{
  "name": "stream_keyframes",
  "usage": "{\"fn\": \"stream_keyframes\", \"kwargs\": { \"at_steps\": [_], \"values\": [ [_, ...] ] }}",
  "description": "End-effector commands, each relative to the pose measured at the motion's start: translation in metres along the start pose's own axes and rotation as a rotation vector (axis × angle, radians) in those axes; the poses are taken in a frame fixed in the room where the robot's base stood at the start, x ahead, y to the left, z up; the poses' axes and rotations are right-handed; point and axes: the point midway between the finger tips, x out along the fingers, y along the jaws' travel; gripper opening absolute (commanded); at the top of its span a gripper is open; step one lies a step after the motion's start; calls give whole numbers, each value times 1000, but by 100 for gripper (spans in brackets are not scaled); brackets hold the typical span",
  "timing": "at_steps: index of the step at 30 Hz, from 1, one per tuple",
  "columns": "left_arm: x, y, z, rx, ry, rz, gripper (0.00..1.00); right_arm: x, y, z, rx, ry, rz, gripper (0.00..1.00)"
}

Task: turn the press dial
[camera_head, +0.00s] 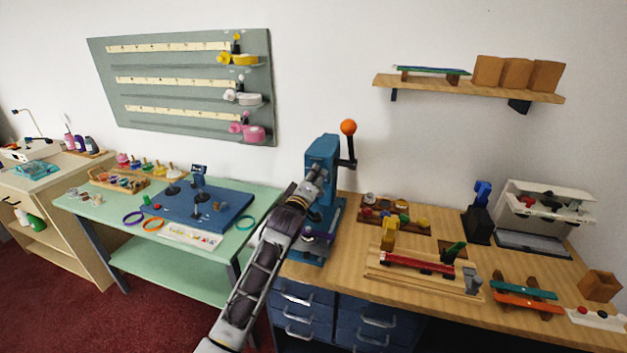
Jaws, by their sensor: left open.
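The blue press (323,153) stands at the left end of the wooden counter, with a lever ending in an orange ball (348,127) on its right side. My left arm reaches up from the bottom, and my left gripper (316,176) is at the front of the press, in front of its upper body. The gripper is open, with nothing visible in it. It covers part of the press front, and I cannot make out the dial there. I cannot tell whether the fingers touch the press. A purple part (318,236) shows low on the press. My right gripper is not in view.
The wooden counter (345,260) holds a tray of small parts (395,214), a red-topped wooden fixture (417,262) and a white machine (545,215). A green table (102,207) with a blue board (205,208) stands left of my arm. A shelf (470,89) hangs above.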

Motion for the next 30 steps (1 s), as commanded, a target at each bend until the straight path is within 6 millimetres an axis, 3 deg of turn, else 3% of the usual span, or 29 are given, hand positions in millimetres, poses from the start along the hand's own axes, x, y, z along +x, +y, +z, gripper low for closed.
{"fn": "stream_keyframes", "kwargs": {
  "at_steps": [5,15,30],
  "values": [
    [0,0,0,0,0,0,46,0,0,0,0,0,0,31],
    [0,0,0,0,0,0,3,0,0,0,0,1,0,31],
    [0,0,0,76,0,-1,1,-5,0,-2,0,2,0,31]
  ]
}}
